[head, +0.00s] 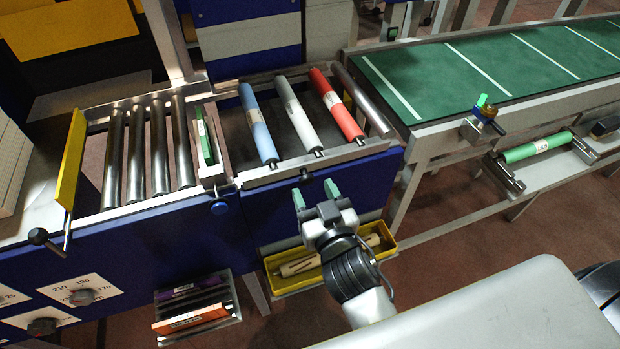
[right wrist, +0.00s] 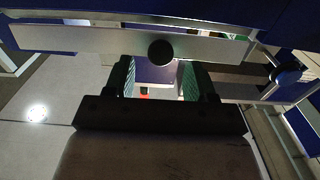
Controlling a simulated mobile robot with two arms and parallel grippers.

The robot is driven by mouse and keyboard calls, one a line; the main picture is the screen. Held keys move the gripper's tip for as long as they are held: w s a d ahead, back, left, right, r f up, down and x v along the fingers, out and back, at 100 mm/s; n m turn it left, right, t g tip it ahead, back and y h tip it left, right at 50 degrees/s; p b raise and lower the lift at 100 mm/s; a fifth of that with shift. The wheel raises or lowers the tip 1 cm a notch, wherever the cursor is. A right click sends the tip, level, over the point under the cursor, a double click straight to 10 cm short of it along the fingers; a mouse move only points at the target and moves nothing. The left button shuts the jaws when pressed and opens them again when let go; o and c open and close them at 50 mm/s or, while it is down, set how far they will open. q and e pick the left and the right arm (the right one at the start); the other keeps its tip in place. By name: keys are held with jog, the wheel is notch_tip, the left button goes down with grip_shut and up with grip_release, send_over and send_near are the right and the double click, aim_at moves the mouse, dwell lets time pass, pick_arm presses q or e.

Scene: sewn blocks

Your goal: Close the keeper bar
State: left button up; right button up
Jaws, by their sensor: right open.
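The keeper bar (head: 352,156) looks like the pale metal strip along the front of the roller bed, with a dark round knob (head: 304,174) on its face. The blue, white and red rollers (head: 302,118) end just behind it. Whether the bar is latched I cannot tell. My right gripper (head: 315,195) is open and empty, in front of and below the bar. In the right wrist view the bar (right wrist: 90,40) crosses beyond the open green-lined fingers (right wrist: 157,78), and the knob (right wrist: 160,52) shows between and above the fingertips, apart from them. My left gripper is out of view.
A yellow tray (head: 283,285) with a beige roller stands below my gripper. A green belt (head: 500,65) runs at right.

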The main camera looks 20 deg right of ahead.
jog(key=shift+w+a, duration=0.1)
jog(key=shift+w, duration=1.2)
